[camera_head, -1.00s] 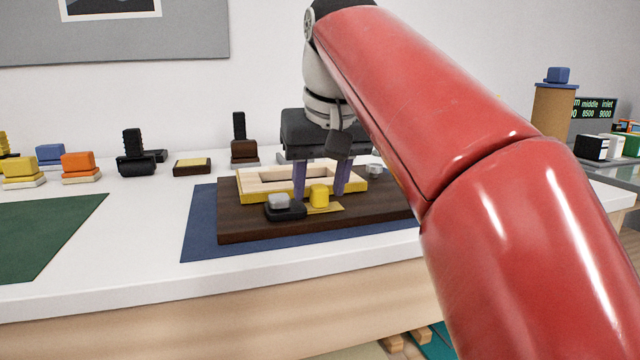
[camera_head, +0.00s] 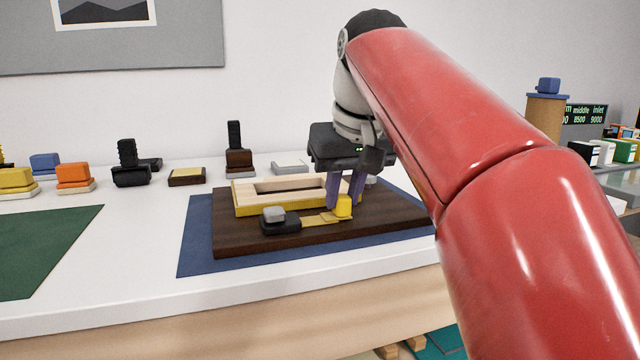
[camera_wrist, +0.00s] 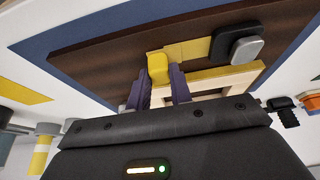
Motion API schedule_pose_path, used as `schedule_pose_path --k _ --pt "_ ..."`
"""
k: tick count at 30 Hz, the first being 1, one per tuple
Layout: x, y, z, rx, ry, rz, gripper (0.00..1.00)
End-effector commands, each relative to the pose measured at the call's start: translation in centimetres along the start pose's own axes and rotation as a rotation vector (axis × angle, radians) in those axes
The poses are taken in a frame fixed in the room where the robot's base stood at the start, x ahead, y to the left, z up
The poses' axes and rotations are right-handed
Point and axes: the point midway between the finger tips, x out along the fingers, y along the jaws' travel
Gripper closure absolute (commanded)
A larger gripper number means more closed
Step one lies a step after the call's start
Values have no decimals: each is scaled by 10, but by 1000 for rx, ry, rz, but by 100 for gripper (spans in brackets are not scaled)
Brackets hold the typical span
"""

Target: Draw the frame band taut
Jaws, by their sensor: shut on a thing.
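My gripper (camera_head: 345,192) is shut on the yellow tab (camera_head: 343,207) at the right end of the yellow frame band (camera_head: 320,218). The tab sits between the purple fingers in the wrist view (camera_wrist: 158,68). The flat band runs left from the tab to a black clamp with a grey cap (camera_head: 278,218); both also show in the wrist view (camera_wrist: 238,46). A pale wooden frame with a yellow front edge (camera_head: 275,203) lies just behind on the dark brown board (camera_head: 235,238). My fingers partly hide the frame's right end.
The board lies on a blue mat (camera_head: 195,250) on a white table. Orange (camera_head: 73,176), yellow and blue blocks, black devices (camera_head: 131,176) and a wooden block (camera_head: 187,177) stand left and behind. A green mat (camera_head: 45,245) lies left. A cork-coloured cylinder (camera_head: 543,122) stands right.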

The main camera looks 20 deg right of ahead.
Motion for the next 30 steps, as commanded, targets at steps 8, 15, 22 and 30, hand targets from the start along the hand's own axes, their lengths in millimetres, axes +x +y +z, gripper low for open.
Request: schedule_pose_path --k 8,15,22,30 --pt "0 12 0 1 2 3 100" --pt "0 12 0 2 3 4 61" --pt "0 11 0 1 2 2 56" --pt "-24 11 -1 1 4 2 56"
